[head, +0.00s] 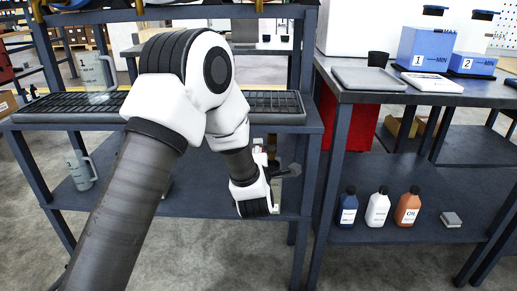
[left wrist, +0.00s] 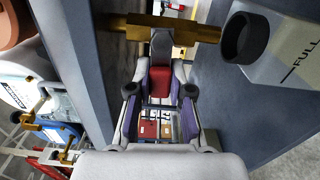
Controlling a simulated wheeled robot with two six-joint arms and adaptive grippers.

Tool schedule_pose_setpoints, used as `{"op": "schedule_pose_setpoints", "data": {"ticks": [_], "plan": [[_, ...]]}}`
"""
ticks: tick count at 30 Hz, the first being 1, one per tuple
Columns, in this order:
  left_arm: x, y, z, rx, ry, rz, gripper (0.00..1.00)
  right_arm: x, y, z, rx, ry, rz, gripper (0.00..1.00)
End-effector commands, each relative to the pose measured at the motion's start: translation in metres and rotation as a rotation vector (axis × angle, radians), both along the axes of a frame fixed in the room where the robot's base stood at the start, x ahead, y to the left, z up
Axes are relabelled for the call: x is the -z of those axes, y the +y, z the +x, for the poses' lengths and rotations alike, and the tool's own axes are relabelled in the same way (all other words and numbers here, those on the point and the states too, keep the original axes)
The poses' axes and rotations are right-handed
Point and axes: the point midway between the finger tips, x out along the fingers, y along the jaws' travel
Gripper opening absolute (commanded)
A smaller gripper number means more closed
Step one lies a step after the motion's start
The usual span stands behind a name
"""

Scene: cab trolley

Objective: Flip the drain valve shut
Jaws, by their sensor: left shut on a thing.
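The drain valve shows in the left wrist view as a brass pipe (left wrist: 195,33) with a grey and red lever (left wrist: 160,80) below it in the picture. My left gripper (left wrist: 160,72) has its fingertips on either side of the red part of the lever and is shut on it. In the head view my left wrist hangs in front of the trolley's right side, below the top grating, and hides most of the valve. My right gripper is in neither view.
The trolley's grated top (head: 270,98) is above my wrist, with a grey jug (head: 95,72) on it. Another jug (head: 80,170) stands on its lower shelf. A container marked FULL (left wrist: 285,62) is close beside the valve. Bottles (head: 377,208) stand on the right bench's shelf.

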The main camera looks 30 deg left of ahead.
Motion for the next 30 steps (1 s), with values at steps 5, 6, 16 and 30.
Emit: {"op": "schedule_pose_setpoints", "data": {"ticks": [5, 6, 16, 30], "plan": [[-0.004, 0.0, 0.0, 0.001, 0.052, 0.082, 0.0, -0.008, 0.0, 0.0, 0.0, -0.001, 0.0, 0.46], [-0.004, 0.0, 0.0, 0.001, 0.051, 0.083, 0.0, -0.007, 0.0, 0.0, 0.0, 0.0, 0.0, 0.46], [-0.004, 0.0, 0.0, 0.001, 0.049, 0.08, 0.46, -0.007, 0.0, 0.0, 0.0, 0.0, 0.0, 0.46], [-0.004, -0.022, -0.033, 0.004, 0.052, 0.084, 0.46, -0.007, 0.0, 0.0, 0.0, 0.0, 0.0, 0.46]]}}
